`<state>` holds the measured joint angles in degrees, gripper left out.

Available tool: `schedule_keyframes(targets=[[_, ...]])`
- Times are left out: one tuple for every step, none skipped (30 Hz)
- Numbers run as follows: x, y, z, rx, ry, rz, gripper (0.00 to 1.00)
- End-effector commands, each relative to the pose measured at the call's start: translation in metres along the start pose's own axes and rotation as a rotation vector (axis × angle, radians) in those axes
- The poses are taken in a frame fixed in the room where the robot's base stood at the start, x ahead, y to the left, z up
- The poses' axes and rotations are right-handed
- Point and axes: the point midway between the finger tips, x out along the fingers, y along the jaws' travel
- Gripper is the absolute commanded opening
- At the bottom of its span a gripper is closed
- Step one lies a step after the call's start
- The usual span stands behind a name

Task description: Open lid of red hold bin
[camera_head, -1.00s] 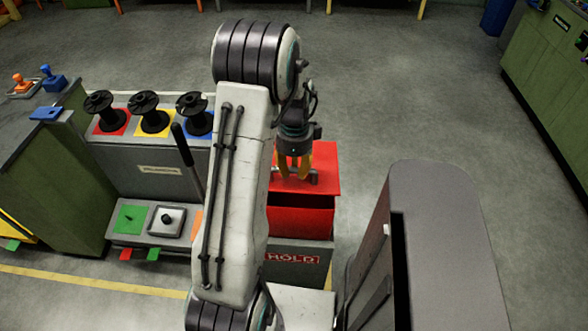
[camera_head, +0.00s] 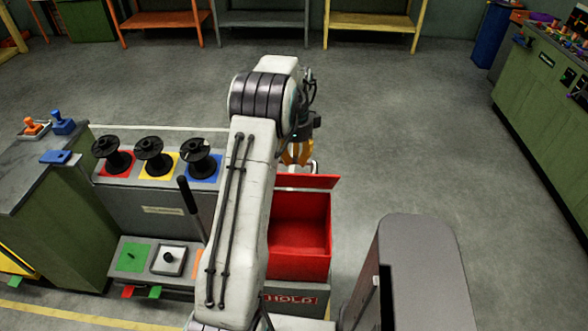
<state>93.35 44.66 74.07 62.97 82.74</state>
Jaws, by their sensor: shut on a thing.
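The red hold bin (camera_head: 300,240) stands right of my arm, with its label "HOLD" (camera_head: 290,299) on the grey front below. Its inside shows as an open red cavity. The red lid (camera_head: 316,181) is raised at the bin's far edge and is seen nearly edge-on. My gripper (camera_head: 298,155), with yellow fingers, is at the lid's far side, shut on the lid's handle (camera_head: 312,167). My arm hides the left part of the bin and lid, and most of the handle is hidden.
A grey stand with several black spools (camera_head: 155,157) on coloured squares is at left, with a black lever (camera_head: 188,195) beside my arm. A grey rounded cabinet (camera_head: 425,260) is at lower right. Workbenches (camera_head: 370,20) line the back. The floor behind the bin is clear.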

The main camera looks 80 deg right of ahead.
Motion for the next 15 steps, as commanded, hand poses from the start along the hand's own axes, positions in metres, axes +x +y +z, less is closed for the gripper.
schedule_keyframes(targets=[[-0.001, -0.007, 0.001, -0.001, 0.000, 0.002, 0.00], [-0.002, -0.011, 0.001, -0.001, 0.000, 0.002, 0.00], [-0.003, -0.015, 0.001, -0.001, 0.000, 0.002, 0.00], [-0.004, -0.018, 0.001, -0.001, 0.000, 0.002, 0.00], [-0.005, -0.021, 0.001, -0.001, 0.000, 0.004, 0.00], [-0.006, -0.024, 0.001, -0.001, 0.000, 0.003, 0.00], [-0.006, -0.027, 0.001, -0.001, 0.000, 0.003, 0.00], [-0.007, -0.029, 0.001, -0.001, 0.000, 0.004, 0.00], [-0.007, -0.033, 0.001, -0.001, 0.000, 0.005, 0.00], [-0.007, -0.035, 0.001, -0.001, 0.000, 0.005, 0.00], [-0.008, -0.037, 0.001, -0.001, 0.000, 0.005, 0.00], [-0.008, -0.040, 0.001, -0.001, 0.000, 0.005, 0.00], [-0.009, -0.042, 0.001, -0.001, 0.000, 0.007, 0.00], [-0.009, -0.044, 0.001, -0.001, 0.000, 0.007, 0.00], [-0.009, -0.047, 0.001, -0.001, 0.000, 0.007, 0.00]])
